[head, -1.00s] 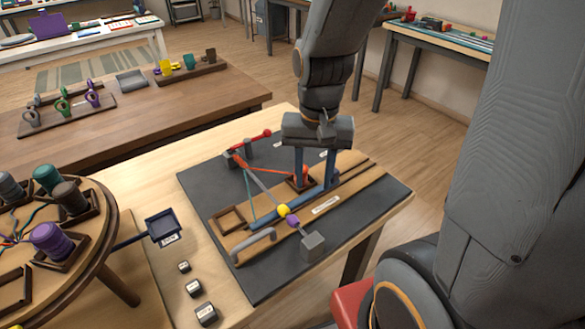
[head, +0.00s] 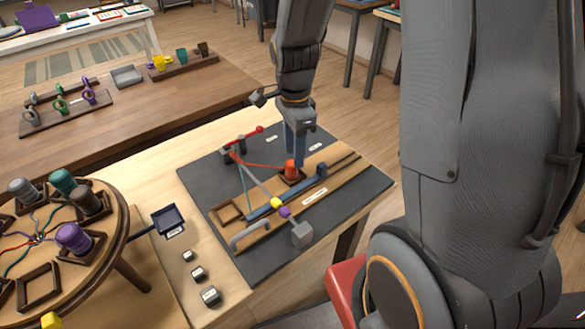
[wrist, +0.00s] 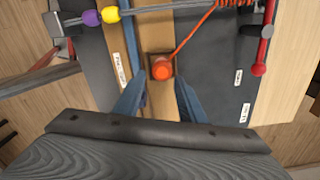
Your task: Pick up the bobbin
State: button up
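An orange-red bobbin (head: 291,167) stands upright in a small dark square holder (head: 291,179) on the wooden strip of the grey mat. An orange cord runs from it to the red-handled post. In the wrist view the bobbin (wrist: 161,71) appears in the gap between my two blue fingers, towards their tips. My gripper (head: 298,160) points down close over the bobbin. Its fingers are spread in the wrist view (wrist: 161,84), with visible space on both sides of the bobbin. In the head view the fingers overlap, so their height against the bobbin is hard to tell.
A blue bar (head: 285,193) with an upright knob (head: 321,169) lies beside the holder. A rod with yellow and purple beads (head: 284,211) crosses the mat. An empty square holder (head: 226,213) is to the left. A round table (head: 112,237) holds several other bobbins.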

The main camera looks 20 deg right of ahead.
aim_at(292, 163)
jog(key=shift+w+a+f+p, duration=0.15)
jog(key=shift+f+p, duration=0.2)
jog(key=shift+f, duration=0.9)
jog(key=shift+a+f+p, duration=0.15)
jog(key=shift+f+p, duration=0.2)
jog(key=shift+f, duration=0.85)
jog(key=c, duration=0.8)
jog(key=shift+c, duration=0.2)
